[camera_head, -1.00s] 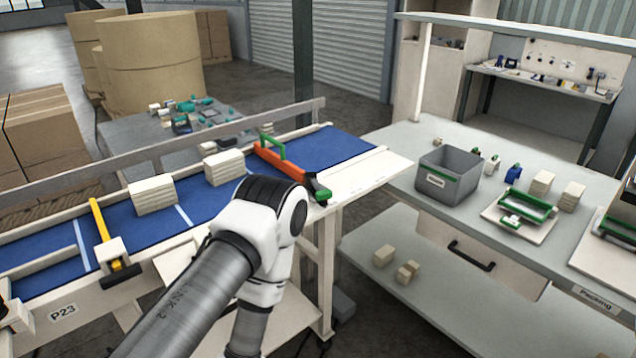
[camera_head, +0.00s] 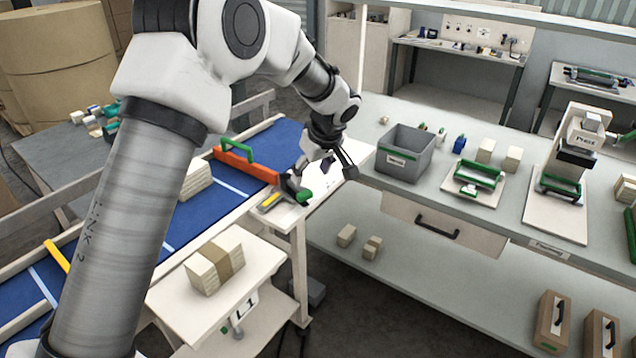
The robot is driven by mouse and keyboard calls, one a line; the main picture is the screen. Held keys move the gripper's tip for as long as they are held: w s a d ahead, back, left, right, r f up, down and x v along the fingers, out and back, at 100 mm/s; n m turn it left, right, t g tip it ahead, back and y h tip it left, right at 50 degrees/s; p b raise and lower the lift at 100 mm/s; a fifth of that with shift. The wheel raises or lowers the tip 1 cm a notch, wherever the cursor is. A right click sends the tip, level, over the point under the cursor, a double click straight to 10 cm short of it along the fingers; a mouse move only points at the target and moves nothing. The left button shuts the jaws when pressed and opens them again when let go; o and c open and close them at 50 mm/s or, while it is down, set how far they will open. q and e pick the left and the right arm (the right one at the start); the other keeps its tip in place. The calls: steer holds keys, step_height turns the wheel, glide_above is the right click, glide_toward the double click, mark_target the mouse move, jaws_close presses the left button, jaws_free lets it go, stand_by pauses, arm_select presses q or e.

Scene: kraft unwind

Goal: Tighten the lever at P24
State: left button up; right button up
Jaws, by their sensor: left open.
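An orange bar (camera_head: 246,164) with a green handle (camera_head: 236,148) lies across the blue conveyor belt (camera_head: 282,140). At its near end, by the belt's edge, is a dark and green lever (camera_head: 294,189). No P24 label can be read in this view. My left arm comes in from the left and arches over the belt. My left gripper (camera_head: 326,166) is open and empty, with its fingers pointing down just right of and above the lever. I cannot tell whether a finger touches it. My right gripper is not in view.
A yellow bar (camera_head: 58,256) crosses the belt at left. A banded block stack (camera_head: 214,268) sits on a white side stand. The packing bench (camera_head: 440,205) at right holds a grey bin (camera_head: 405,153), green-framed fixtures and a press (camera_head: 572,150). My arm hides part of the belt.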

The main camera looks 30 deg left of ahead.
mark_target(305, 193)
arm_select(q)
steer(key=p+x, duration=0.2)
steer(key=x, duration=0.5)
steer(key=shift+w+a, duration=0.1)
steer(key=shift+w, duration=0.05)
steer(key=shift+a+f, duration=0.15)
steer(key=shift+f, duration=0.35)
steer(key=shift+c, duration=0.4)
jaws_close()
